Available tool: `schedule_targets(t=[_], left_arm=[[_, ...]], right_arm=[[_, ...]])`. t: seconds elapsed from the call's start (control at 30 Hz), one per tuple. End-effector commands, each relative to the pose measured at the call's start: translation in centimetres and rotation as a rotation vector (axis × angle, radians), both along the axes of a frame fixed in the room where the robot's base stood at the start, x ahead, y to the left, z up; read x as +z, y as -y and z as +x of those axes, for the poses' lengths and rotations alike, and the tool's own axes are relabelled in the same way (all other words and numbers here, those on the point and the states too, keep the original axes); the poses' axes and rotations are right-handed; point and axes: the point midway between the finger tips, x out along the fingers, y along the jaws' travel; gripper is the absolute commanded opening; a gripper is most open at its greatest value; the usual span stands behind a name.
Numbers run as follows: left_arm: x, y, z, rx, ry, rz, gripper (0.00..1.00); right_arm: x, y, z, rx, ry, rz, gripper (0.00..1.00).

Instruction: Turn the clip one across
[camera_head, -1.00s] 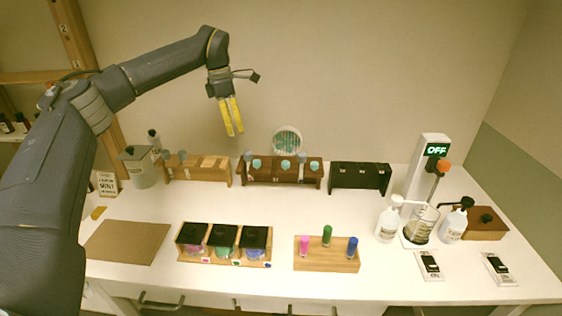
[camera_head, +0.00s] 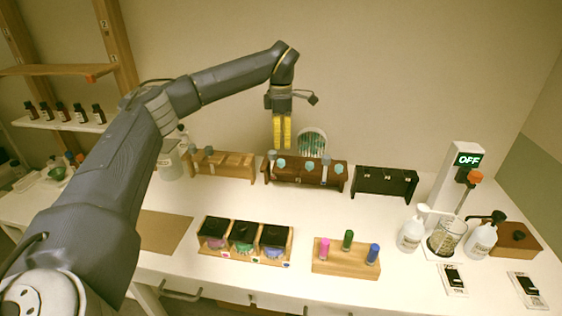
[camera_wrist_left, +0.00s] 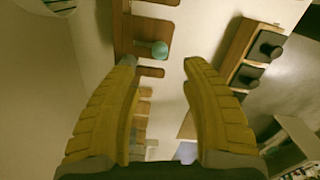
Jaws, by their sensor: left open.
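My left gripper (camera_head: 282,145) has yellow fingers and points down above the dark brown rack (camera_head: 340,178) at the back middle. In the left wrist view its fingers (camera_wrist_left: 160,64) are spread apart with nothing between them. The brown rack carries several round teal and grey knob-like pieces, one of them a teal piece (camera_head: 281,163). In the left wrist view a teal round piece (camera_wrist_left: 160,49) on a brown rack part shows just beyond the fingertips, apart from them. I cannot tell which piece is the clip. My right gripper is not in view.
A lighter wooden rack (camera_head: 235,160) stands left and a black rack (camera_head: 385,180) right of the brown one. In front are a holder with black-lidded jars (camera_head: 243,235) and a wooden block (camera_head: 345,262) with coloured vials. Pump bottles (camera_head: 411,235) stand at right.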

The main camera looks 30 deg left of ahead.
Motion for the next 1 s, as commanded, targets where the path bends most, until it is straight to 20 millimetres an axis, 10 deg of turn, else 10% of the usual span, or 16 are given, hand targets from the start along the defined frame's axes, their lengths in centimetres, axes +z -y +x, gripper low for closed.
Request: schedule_targets(t=[0.5,1.0], left_arm=[[-7.3,0.0,0.0,0.000,-0.002,0.000,0.46],[-8.5,0.0,0.0,0.000,0.001,0.001,0.46]], right_arm=[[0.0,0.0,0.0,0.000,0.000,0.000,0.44],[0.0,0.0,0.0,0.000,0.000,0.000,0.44]])
